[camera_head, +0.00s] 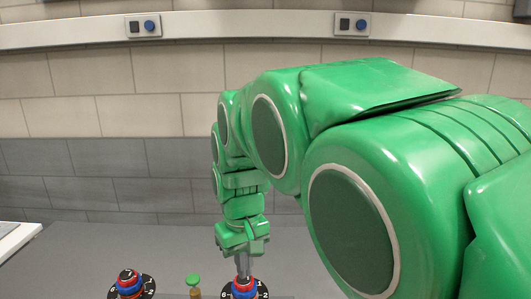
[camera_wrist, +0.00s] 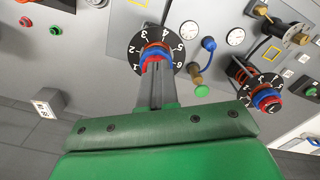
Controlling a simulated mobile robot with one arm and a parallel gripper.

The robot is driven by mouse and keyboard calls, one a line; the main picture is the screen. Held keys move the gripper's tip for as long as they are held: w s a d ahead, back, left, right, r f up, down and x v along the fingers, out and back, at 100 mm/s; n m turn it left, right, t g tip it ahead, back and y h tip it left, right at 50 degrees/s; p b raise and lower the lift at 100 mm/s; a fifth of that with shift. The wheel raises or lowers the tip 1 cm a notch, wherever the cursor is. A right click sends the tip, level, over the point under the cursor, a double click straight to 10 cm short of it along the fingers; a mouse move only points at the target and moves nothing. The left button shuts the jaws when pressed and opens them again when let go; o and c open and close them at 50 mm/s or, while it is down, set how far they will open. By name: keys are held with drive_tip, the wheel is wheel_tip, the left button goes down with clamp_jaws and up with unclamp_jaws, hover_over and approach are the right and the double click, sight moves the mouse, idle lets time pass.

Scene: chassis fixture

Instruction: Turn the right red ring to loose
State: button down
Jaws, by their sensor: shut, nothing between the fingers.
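The right red ring (camera_head: 246,281) is part of a red and blue knob on a black numbered dial (camera_head: 263,291) at the bottom of the head view. In the wrist view the same dial (camera_wrist: 133,36) is at upper centre, with red and blue rings around its middle. My gripper (camera_head: 243,276) points down at this knob, and its fingers (camera_wrist: 156,68) are shut with nothing between them. The fingertips are at or just above the rings; I cannot tell whether they touch. The fingers hide part of the knob.
A second red and blue knob (camera_head: 129,283) on a numbered dial stands to the left. A green-capped brass fitting (camera_head: 194,283) stands between the dials. The wrist view also shows gauges (camera_wrist: 236,37), a blue fitting (camera_wrist: 208,43) and a brass pipe (camera_wrist: 284,28) on the grey panel.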

sight(249, 289)
drive_tip(key=shift+f, duration=3.3)
drive_tip(key=shift+s+f, duration=0.1)
drive_tip(key=shift+d+f, duration=0.1)
drive_tip(key=shift+d, duration=0.8)
drive_tip(key=shift+w+f, duration=0.15)
drive_tip(key=shift+w, duration=0.15)
drive_tip(key=shift+w+d+r, duration=0.2)
drive_tip(key=shift+w+r, duration=0.2)
